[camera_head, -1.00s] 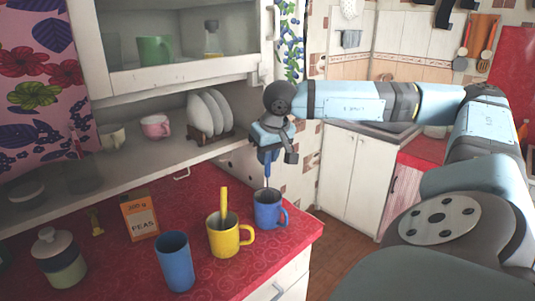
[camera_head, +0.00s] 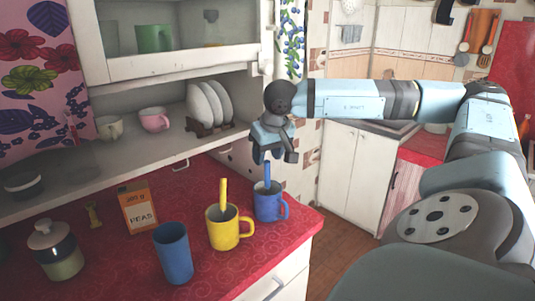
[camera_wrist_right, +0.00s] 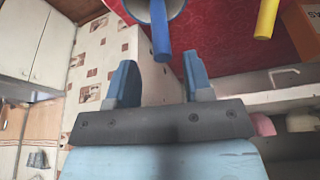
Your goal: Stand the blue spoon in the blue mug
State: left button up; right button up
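The blue mug (camera_head: 270,207) stands upright near the right corner of the red counter. The blue spoon (camera_head: 267,176) stands in it, its handle sticking up above the rim. In the right wrist view the spoon handle (camera_wrist_right: 160,32) rises from the mug (camera_wrist_right: 135,8), just beyond my fingertips. My right gripper (camera_head: 273,153) is right above the spoon. Its two fingers (camera_wrist_right: 158,72) are apart with nothing between them. The spoon's lower end is hidden inside the mug. My left gripper is not in view.
A yellow mug (camera_head: 224,232) with a yellow spoon (camera_head: 223,193) stands just left of the blue mug. A blue cup (camera_head: 174,254), an orange box (camera_head: 139,208) and a lidded jar (camera_head: 57,252) are further left. A shelf (camera_head: 90,168) with cups and plates is behind.

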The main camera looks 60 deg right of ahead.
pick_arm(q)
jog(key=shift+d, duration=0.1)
pick_arm(e)
jog(key=shift+s+r, duration=0.1)
jog(key=shift+r, duration=0.25)
pick_arm(q)
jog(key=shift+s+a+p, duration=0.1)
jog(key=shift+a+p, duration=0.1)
jog(key=shift+p, duration=0.25)
pick_arm(e)
jog(key=v, duration=1.3)
jog(key=shift+s, duration=0.15)
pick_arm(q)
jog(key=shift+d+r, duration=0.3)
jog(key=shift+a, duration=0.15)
